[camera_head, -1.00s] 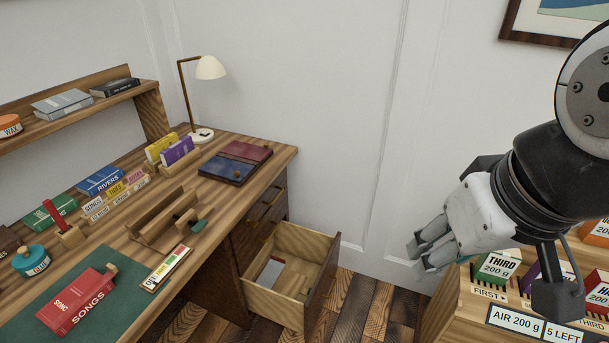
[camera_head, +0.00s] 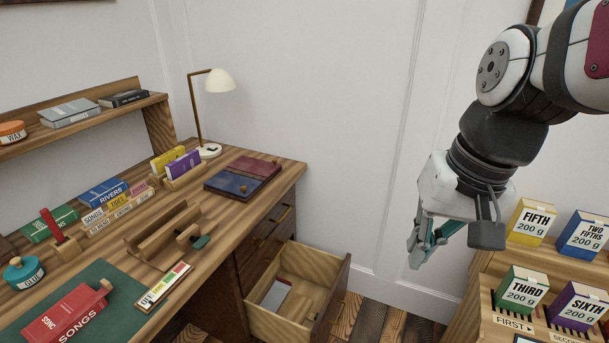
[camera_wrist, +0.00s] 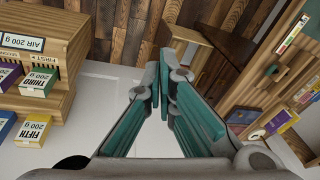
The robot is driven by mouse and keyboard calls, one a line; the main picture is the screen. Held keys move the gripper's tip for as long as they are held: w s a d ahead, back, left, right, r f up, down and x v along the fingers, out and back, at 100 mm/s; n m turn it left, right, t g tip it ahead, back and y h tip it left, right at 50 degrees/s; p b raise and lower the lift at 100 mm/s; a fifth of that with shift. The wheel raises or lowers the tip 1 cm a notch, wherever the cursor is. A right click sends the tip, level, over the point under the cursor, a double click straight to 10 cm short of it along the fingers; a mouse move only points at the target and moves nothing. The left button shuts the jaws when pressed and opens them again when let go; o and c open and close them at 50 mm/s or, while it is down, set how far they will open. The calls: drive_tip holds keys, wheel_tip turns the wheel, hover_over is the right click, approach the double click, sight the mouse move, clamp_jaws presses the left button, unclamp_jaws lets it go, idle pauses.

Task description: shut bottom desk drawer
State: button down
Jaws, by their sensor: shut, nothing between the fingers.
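The bottom desk drawer (camera_head: 336,297) is pulled well out of the wooden desk (camera_head: 300,172) in the head view.
A wooden stand (camera_head: 485,300) with labelled 200 g boxes (camera_head: 520,288) is at the right, near my gripper. Plank floor (camera_head: 370,320) lies between drawer and stand.

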drive_tip(key=w+d+f+m+g+y+b, duration=0.1)
drive_tip(key=w+d+f+m+y+b, duration=0.2)
drive_tip(key=w+f, duration=0.6)
drive_tip(key=w+f+m+y+b, duration=0.1)
drive_tip(key=w+f+m+b, duration=0.35)
drive_tip(key=f, duration=0.65)
drive_tip(key=w+d+f+m+g+y+b, duration=0.15)
drive_tip(key=w+f+b, duration=0.25)
drive_tip(key=w+f, duration=0.55)
drive_tip(key=m+t+y+b, duration=0.6)
drive_tip(key=m+t+b, duration=0.2)
drive_tip(key=m+b, duration=0.35)
approach(331, 303)
drive_tip(key=shift+m, duration=0.35)
drive_tip(key=b+x, duration=0.2)
drive_tip(key=x, duration=0.3)
drive_tip(key=shift+f, duration=0.1)
drive_tip(key=shift+w+a+b, duration=0.25)
drive_tip(key=shift+a+b, duration=0.15)
drive_tip(key=shift+a, duration=0.2)
drive_tip(key=shift+a, duration=0.1)
